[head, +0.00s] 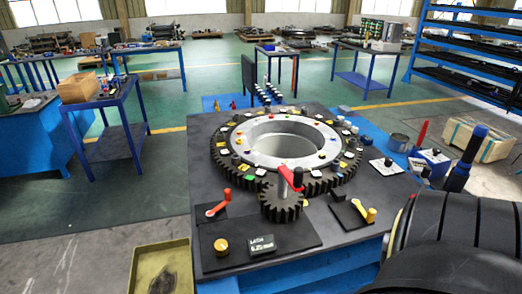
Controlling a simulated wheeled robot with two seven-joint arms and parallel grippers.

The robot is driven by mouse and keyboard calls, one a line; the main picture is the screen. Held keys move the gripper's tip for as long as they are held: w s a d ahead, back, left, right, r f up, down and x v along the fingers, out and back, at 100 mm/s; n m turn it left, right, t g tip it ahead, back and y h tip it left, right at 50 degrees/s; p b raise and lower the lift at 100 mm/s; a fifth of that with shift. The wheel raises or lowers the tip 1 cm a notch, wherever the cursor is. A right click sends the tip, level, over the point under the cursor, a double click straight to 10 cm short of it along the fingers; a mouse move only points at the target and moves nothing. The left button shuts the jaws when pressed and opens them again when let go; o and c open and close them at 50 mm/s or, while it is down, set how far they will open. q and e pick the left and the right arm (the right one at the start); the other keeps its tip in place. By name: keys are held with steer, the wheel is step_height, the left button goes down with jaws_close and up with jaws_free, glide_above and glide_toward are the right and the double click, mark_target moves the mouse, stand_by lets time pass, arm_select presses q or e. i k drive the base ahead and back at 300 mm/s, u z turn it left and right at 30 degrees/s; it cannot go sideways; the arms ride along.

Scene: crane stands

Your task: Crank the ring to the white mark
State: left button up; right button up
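A large grey ring (238,147) with dark outer teeth lies flat on the black-topped stand (330,245). Small red, yellow, blue, green and white pieces sit around it. Several are white, and I cannot tell which is the white mark. A dark pinion gear (281,207) stands at the ring's near edge, its teeth close against the ring's.
A red lever (219,204) stands left of the pinion and a yellow-handled lever (360,212) right of it. A yellow knob (221,245) and a label block (262,244) are in front. Side tables stand behind.

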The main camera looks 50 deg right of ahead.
mark_target(283, 201)
steer(key=u, duration=0.05)
steer(key=k, duration=0.85)
steer(key=z, duration=0.75)
steer(key=i, duration=0.5)
